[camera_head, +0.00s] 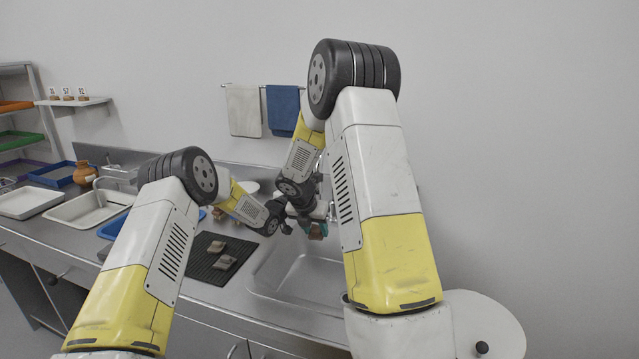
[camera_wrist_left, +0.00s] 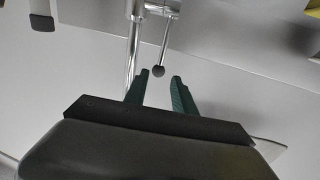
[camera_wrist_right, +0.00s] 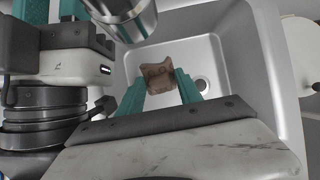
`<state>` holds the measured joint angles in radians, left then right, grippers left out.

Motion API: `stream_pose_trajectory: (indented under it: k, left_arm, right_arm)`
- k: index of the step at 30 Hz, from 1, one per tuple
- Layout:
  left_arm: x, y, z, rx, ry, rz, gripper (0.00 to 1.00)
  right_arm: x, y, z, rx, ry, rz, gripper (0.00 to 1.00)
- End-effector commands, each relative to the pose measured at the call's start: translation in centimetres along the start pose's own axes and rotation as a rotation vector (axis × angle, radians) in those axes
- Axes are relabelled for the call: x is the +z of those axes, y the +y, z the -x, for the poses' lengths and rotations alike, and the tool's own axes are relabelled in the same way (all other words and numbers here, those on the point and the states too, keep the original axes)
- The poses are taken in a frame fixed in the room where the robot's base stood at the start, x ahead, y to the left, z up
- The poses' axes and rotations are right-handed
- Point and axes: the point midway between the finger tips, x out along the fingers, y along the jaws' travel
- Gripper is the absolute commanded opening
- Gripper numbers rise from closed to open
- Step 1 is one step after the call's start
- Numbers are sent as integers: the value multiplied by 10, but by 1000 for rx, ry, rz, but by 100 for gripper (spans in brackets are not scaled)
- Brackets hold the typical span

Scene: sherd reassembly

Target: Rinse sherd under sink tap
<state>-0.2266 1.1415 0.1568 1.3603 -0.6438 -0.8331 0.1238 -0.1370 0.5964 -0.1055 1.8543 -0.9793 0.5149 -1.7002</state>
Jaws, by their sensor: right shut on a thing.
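A brown sherd (camera_wrist_right: 157,75) is held in my right gripper (camera_wrist_right: 163,88), between its teal fingertips, over the steel sink basin (camera_wrist_right: 225,45). In the head view the sherd and right gripper (camera_head: 318,231) are small and partly hidden by my arms. A shiny metal cylinder (camera_wrist_right: 128,18), likely the tap's spout, is close above the sherd in the right wrist view. No water is visible. My left gripper (camera_wrist_left: 160,84) is open and empty. A thin lever with a dark ball knob (camera_wrist_left: 158,72) stands just beyond its fingertips, beside the tap's pipe (camera_wrist_left: 133,60).
The basin's drain (camera_wrist_right: 201,84) is clear. Left of the sink, a dark ribbed mat (camera_head: 205,268) bears several sherds. Farther left are a white basin (camera_head: 85,212), an orange pot (camera_head: 85,172) and trays. Towels (camera_head: 283,108) hang on the wall. My two grippers are close together.

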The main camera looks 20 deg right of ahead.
Motion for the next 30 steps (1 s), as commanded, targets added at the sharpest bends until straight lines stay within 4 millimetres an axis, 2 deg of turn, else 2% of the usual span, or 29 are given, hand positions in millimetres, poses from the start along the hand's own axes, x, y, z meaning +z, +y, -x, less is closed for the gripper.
stream_pose_trajectory:
  k: [18,30]
  left_arm:
    - [2,2,-68,5,5,0,32]
    - [2,2,-75,3,3,1,32]
  right_arm:
    - [0,0,0,0,0,0,0]
    - [0,0,0,0,0,0,0]
